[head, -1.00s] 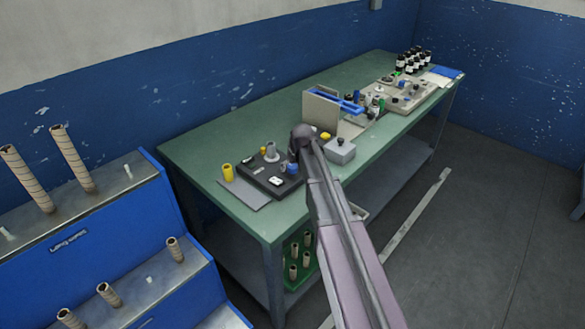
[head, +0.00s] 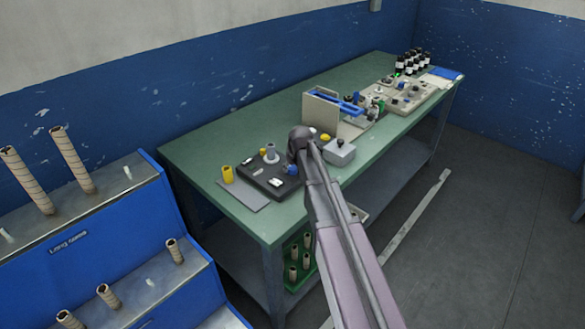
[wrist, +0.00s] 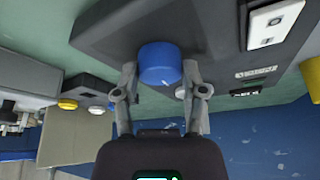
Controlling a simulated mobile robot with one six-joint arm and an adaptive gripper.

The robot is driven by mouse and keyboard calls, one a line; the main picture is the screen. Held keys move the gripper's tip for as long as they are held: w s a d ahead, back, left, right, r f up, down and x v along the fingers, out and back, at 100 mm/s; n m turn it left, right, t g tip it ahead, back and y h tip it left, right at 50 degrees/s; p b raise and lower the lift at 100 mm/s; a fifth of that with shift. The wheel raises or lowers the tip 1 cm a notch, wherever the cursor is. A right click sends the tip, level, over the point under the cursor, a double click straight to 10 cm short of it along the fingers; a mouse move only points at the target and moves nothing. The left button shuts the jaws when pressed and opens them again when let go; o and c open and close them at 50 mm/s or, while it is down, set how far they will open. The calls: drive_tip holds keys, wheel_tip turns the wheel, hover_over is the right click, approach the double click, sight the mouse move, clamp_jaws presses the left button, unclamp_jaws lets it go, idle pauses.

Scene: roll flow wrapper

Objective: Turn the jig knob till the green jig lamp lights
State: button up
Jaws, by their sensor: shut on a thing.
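My gripper is shut on the knob, with one finger on each side. In the head view the blue knob (head: 291,169) shows at the right end of the black jig block (head: 262,185), partly behind my arm. A small pale dome (wrist: 181,92) shows beside the right finger; I cannot tell whether it is the jig lamp. I see no lit green lamp on the jig.
A grey box with a yellow button (wrist: 68,104) and a white button (wrist: 97,110) stands close by on the left in the wrist view. A yellow cylinder (head: 228,174) stands left of the jig on the green bench (head: 200,148). The bench's back left is clear.

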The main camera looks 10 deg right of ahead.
drive_tip(key=m+h, duration=0.2)
drive_tip(key=m, duration=0.4)
drive_tip(key=shift+a, duration=0.1)
drive_tip(key=m+h, duration=0.1)
drive_tip(key=m, duration=0.1)
drive_tip(key=m+g+h, duration=0.1)
drive_tip(key=m, duration=0.1)
drive_tip(key=shift+m+g, duration=0.3)
drive_tip(key=shift+m, duration=0.1)
drive_tip(key=shift+s, duration=0.1)
drive_tip(key=o, duration=1.2)
drive_tip(key=shift+c, duration=0.2)
